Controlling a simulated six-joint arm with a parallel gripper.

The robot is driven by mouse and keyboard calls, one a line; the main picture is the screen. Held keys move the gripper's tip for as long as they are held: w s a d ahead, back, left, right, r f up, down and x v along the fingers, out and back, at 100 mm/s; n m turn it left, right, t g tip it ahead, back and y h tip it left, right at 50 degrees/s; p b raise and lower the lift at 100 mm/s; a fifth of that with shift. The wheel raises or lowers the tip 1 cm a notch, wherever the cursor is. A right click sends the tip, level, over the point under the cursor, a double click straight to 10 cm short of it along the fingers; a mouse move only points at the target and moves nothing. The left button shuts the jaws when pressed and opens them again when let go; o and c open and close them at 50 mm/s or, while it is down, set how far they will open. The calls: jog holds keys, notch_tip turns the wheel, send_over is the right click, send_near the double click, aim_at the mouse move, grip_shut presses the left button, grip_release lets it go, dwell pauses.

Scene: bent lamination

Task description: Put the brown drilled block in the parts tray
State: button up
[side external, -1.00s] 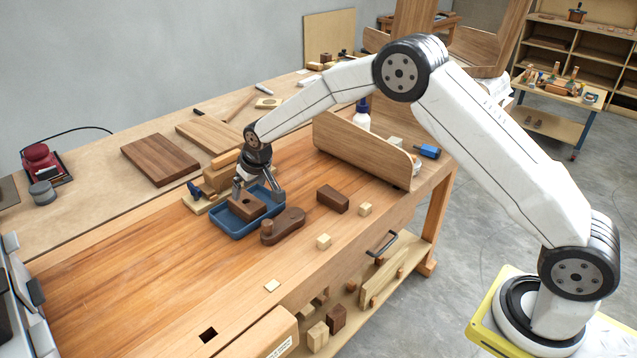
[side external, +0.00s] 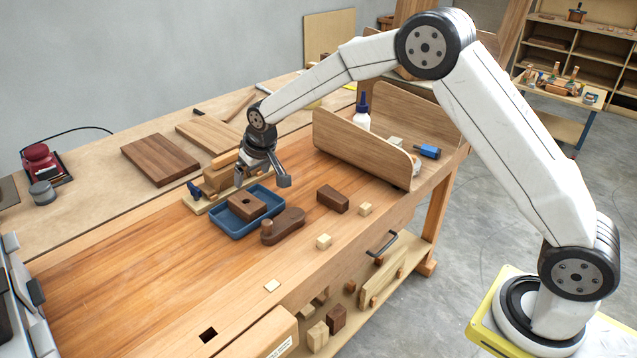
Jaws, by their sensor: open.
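The brown drilled block (side external: 241,208) lies inside the blue parts tray (side external: 234,230) on the workbench, with its round hole facing up. My gripper (side external: 263,184) is open and empty above the tray's back right part, apart from the block. The gap between its fingers lies over the tray's rear side.
A dark wooden piece with a round knob (side external: 284,225) stands close to the tray's right side. A plain dark block (side external: 332,199) and small pale cubes lie further right. A wooden clamp-like fixture (side external: 215,183) is behind the tray. The bench front left is clear.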

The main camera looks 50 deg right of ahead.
jog(key=s+d+g, duration=0.1)
jog(key=s+d, duration=0.2)
jog(key=s, duration=1.3)
jog(key=s+d, duration=0.3)
jog(key=s, duration=1.2)
jog(key=shift+s+g, duration=0.35)
jog(key=shift+g, duration=0.05)
